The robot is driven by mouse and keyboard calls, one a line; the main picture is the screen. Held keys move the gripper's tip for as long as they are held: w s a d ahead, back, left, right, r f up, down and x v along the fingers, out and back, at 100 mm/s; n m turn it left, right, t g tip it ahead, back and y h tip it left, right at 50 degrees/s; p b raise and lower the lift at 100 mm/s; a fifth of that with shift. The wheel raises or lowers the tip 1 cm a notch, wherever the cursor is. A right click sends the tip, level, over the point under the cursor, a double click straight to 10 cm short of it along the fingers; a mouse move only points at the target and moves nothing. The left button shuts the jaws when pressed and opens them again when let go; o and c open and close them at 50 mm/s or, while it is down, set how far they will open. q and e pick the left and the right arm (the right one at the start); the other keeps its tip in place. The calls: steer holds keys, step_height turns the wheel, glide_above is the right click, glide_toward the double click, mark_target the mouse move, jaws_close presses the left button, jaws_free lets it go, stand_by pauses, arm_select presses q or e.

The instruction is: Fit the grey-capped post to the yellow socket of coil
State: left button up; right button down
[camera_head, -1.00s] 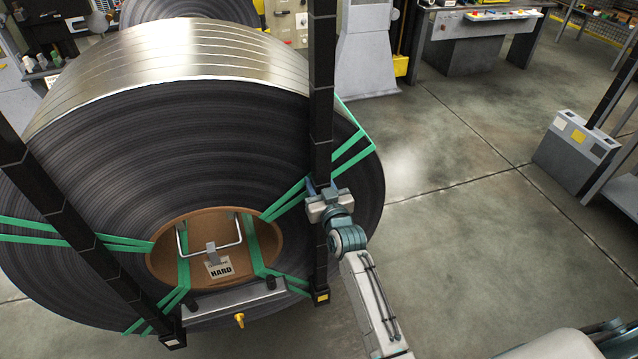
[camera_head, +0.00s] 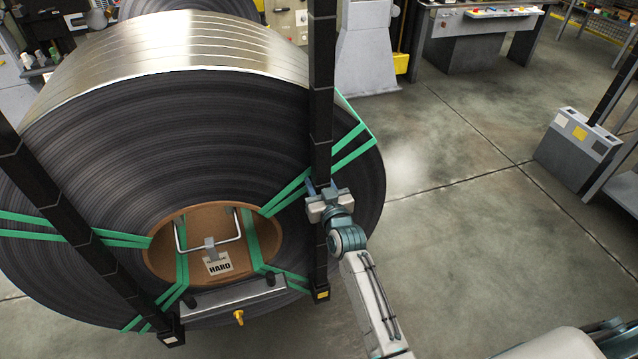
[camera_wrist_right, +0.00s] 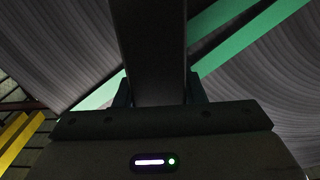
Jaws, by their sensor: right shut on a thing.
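A tall black post (camera_head: 320,130) stands nearly upright before the right part of the steel coil (camera_head: 170,140). My right gripper (camera_head: 324,190) is shut on this post below its middle. The post also fills the space between the jaws in the right wrist view (camera_wrist_right: 152,50). Its lower end meets the black socket with a yellow mark (camera_head: 321,296); how deep it sits cannot be told. Its top is cut off by the frame, so no grey cap shows. My left gripper is not in view.
A second black post (camera_head: 85,240) leans across the coil's left side, down to a white-marked socket (camera_head: 172,341). Green straps (camera_head: 295,190) cross the coil near the held post. A grey rack (camera_head: 575,150) stands at the right. The floor between is clear.

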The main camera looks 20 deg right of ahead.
steer(key=shift+f, duration=0.15)
steer(key=c, duration=0.8)
jaws_free()
steer(key=shift+c, duration=0.2)
steer(key=shift+s+f, duration=0.15)
steer(key=shift+f, duration=0.05)
steer(key=s+b, duration=0.3)
steer(key=s, duration=0.7)
steer(key=shift+s+d+r+b, duration=0.15)
steer(key=shift+s+r+b, duration=0.1)
steer(key=shift+s+b, duration=0.15)
